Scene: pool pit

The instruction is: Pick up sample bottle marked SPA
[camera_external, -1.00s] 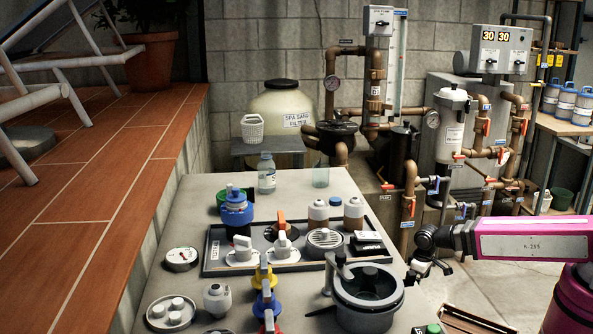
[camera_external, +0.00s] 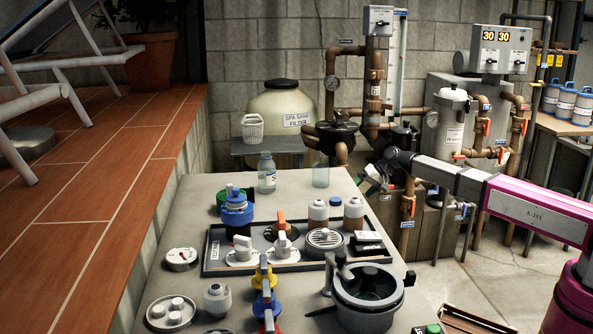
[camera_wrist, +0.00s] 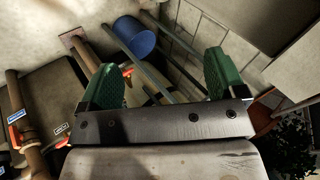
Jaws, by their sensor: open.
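A clear bottle (camera_external: 267,176) with a white label stands upright near the far left end of the grey worktop. Only a dark letter like an S can be made out on the label. My gripper (camera_external: 368,180) is beyond the worktop's right edge, raised near the pipework, well to the right of the bottle. In the wrist view, its two green fingers (camera_wrist: 163,76) are spread wide with nothing between them. The bottle cannot be seen in the wrist view.
A clear tumbler (camera_external: 320,177) stands between the bottle and my gripper. A dark tray (camera_external: 213,267) of pump parts lies nearer the camera. A blue-topped part (camera_external: 236,208) stands near the bottle. Pipes (camera_external: 408,205) rise just right of my gripper.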

